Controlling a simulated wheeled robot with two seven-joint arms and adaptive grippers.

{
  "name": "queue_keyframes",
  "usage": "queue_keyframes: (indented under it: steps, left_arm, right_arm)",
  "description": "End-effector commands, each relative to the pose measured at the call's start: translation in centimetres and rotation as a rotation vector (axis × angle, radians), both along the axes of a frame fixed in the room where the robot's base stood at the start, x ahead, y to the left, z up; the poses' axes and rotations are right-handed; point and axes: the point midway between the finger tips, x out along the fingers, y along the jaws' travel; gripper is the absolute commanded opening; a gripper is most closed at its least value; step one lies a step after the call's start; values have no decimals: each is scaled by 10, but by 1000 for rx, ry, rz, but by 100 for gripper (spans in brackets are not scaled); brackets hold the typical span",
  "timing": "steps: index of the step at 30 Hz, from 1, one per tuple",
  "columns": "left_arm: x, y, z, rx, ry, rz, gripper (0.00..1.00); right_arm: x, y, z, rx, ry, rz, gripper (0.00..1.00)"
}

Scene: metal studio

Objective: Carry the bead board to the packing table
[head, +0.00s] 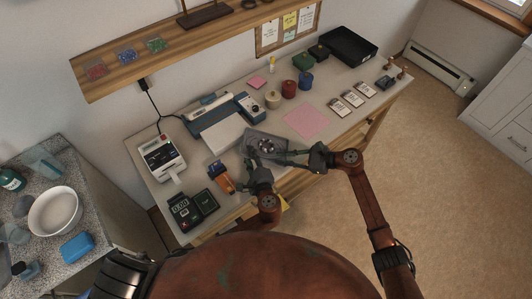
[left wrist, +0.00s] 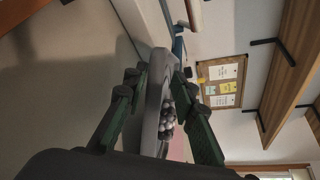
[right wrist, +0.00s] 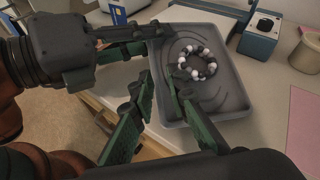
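The bead board (head: 252,138) is a shallow grey tray with curved grooves and a ring of dark, white and pinkish beads (right wrist: 197,63) in it. It is at the front edge of the wooden desk, in front of the white machine; whether it touches the desktop is unclear. My left gripper (head: 252,164) is closed around its left rim; in the left wrist view the board (left wrist: 153,92) shows edge-on between the fingers. My right gripper (right wrist: 160,77) has its fingers on either side of the near rim, close against it. I cannot tell which surface is the packing table.
A speckled counter (head: 85,190) with a bowl (head: 55,211) stands left. The floor (head: 440,170) at right is clear.

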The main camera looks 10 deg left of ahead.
Motion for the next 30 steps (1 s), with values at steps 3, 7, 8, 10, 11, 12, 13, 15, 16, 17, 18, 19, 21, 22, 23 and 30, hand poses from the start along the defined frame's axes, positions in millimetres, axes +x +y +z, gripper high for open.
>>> queue_keyframes:
  steps: [3,7,8,10,11,12,13,15,16,17,18,19,21,22,23,30]
  left_arm:
    - [1,0,3,-1,-4,0,34]
    - [1,0,3,-1,-5,0,36]
    - [1,0,3,-1,-6,0,36]
    - [1,0,3,-1,-6,0,36]
    - [1,0,3,-1,-6,0,36]
    - [0,-1,4,-1,-6,0,36]
    - [-1,-2,4,-2,-6,0,36]
    - [-5,-4,4,-2,-6,0,36]
    - [-8,-6,5,-3,-5,0,36]
    - [-12,-8,5,-3,-4,0,36]
    - [-17,-12,7,-5,-4,0,36]
    - [-22,-15,9,-5,-4,-1,36]
    - [-34,-22,11,-6,-3,-1,36]
    - [-40,-25,13,-5,-4,0,36]
    - [-45,-29,14,-5,-4,0,36]
    - [-82,-51,25,-4,-3,0,36]
  right_arm:
    - [-1,0,0,-1,2,1,24]
    - [-1,0,-1,-2,3,2,25]
    - [-1,0,-1,-2,3,2,25]
    - [-1,-1,-1,-2,3,2,25]
    - [-1,-1,-1,-3,3,1,25]
    - [-1,-1,-2,-3,3,1,25]
    - [-1,-1,-2,-4,3,2,25]
    - [-2,-1,-2,-4,3,2,25]
    - [-2,-1,-2,-4,3,2,25]
    - [-2,-1,-2,-4,4,2,25]
    - [-2,-1,-2,-4,4,2,25]
    - [-2,-1,-2,-4,4,2,25]
    - [-2,-1,-2,-4,4,2,25]
    - [-2,-1,-2,-4,4,2,25]
    - [-2,-1,-2,-4,4,2,25]
    - [-2,-1,-2,-4,4,2,25]
